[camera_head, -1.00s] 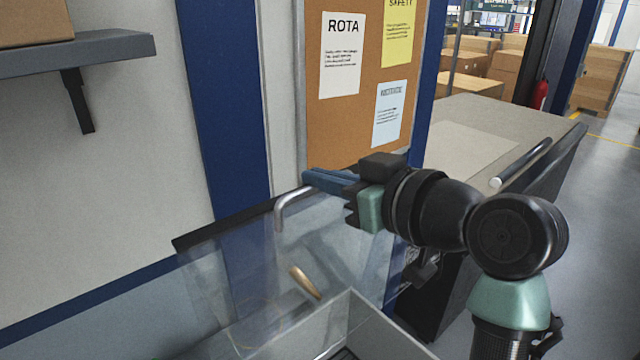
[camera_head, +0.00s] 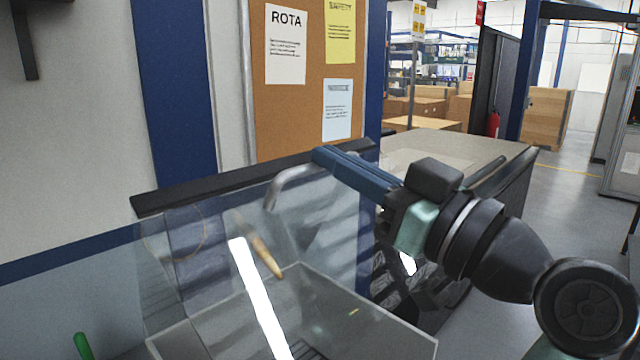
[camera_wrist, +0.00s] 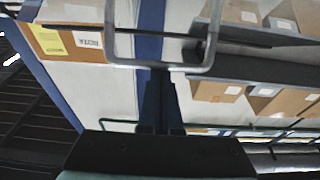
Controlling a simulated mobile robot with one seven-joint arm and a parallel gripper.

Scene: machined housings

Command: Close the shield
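The shield is a clear panel with a dark top edge bar (camera_head: 220,183) and a bent metal handle (camera_head: 285,183). It stands tilted over an open grey-walled box (camera_head: 385,335) in the head view. My gripper (camera_head: 322,156) has blue fingers reaching left to the top edge, beside the handle. In the wrist view the handle (camera_wrist: 155,66) crosses just beyond my fingertips (camera_wrist: 157,72). The fingers look side by side with no clear gap and nothing visible between them. I cannot tell whether they touch the handle.
A wall with a cork notice board (camera_head: 300,90) stands behind the shield. A grey-topped bench (camera_head: 440,150) is to the right behind my arm. A brown rod-like piece (camera_head: 258,248) shows through the panel. Open floor lies at the far right.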

